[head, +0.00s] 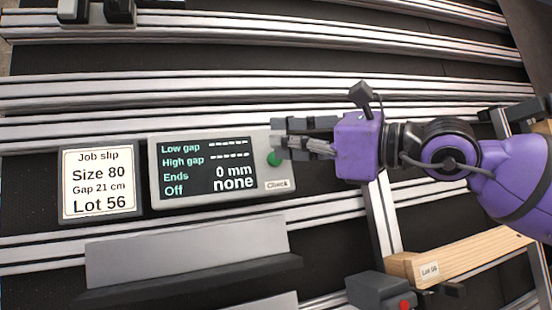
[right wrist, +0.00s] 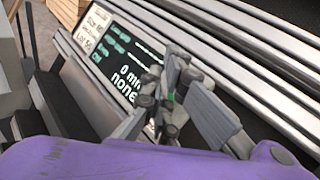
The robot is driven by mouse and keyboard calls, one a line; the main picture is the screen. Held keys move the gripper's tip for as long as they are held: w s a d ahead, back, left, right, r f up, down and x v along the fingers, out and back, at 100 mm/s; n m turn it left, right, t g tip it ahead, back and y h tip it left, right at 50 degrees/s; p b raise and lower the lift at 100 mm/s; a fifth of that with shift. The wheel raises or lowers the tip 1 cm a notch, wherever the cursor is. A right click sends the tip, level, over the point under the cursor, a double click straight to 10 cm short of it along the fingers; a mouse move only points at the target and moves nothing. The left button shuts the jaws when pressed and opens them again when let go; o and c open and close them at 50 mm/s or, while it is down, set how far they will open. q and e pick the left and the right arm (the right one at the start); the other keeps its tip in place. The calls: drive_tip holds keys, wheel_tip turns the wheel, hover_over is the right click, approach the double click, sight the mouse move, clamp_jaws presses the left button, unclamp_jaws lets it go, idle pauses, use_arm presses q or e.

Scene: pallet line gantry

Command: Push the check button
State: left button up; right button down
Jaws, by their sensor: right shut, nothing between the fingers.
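The green check button (head: 273,159) sits at the right end of a grey display box (head: 215,205), above a label reading "Check". The display's screen reads dashes for low and high gap, Ends 0 mm, Off none. My purple right gripper (head: 277,142) comes in from the right, shut and empty, its fingertips at the button and partly covering it. I cannot tell whether they touch it. In the right wrist view the fingers (right wrist: 172,90) are in front of the box's end, with a bit of green showing between them. My left gripper is not in view.
A job slip (head: 97,182) reading Size 80, Gap 21 cm, Lot 56 stands left of the display. Metal rails (head: 70,92) run behind it. A grey sloped plate (head: 185,250) lies in front. A wooden beam (head: 470,258) labelled Lot 56 lies at lower right.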

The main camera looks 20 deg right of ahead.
drive_tip(key=s, duration=0.1)
drive_tip(key=s+r, duration=0.1)
drive_tip(key=s, duration=0.1)
drive_tip(key=s+r+p, duration=0.1)
drive_tip(key=shift+s+d+r, duration=0.1)
drive_tip(key=shift+s+r, duration=0.1)
idle(0.5)
